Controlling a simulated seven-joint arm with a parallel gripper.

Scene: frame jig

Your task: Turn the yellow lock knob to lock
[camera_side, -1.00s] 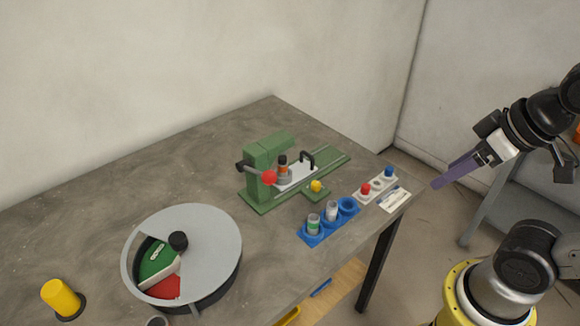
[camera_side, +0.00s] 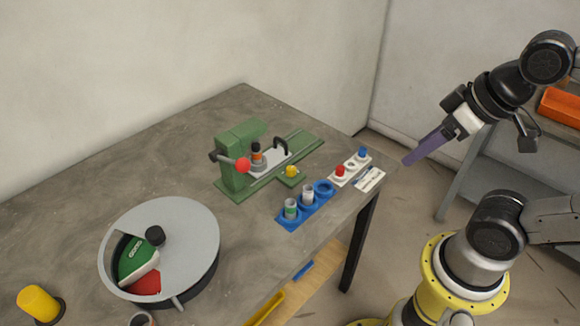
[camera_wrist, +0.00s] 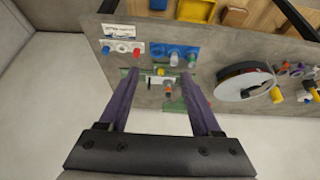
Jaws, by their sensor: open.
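The yellow lock knob (camera_side: 291,171) sits at the near side of the green frame jig (camera_side: 236,150) on the table. It also shows small between my fingers in the wrist view (camera_wrist: 160,71), at a distance below. Its turn position is too small to tell. A red-ended lever (camera_side: 243,165) and a white plate (camera_side: 268,161) with a black handle (camera_side: 281,146) are on the jig. My gripper (camera_side: 408,161), with long purple fingers, is open and empty, off the table's right corner, well apart from the knob. Its spread fingers fill the wrist view (camera_wrist: 160,72).
A round grey tray (camera_side: 200,225) stands at left.

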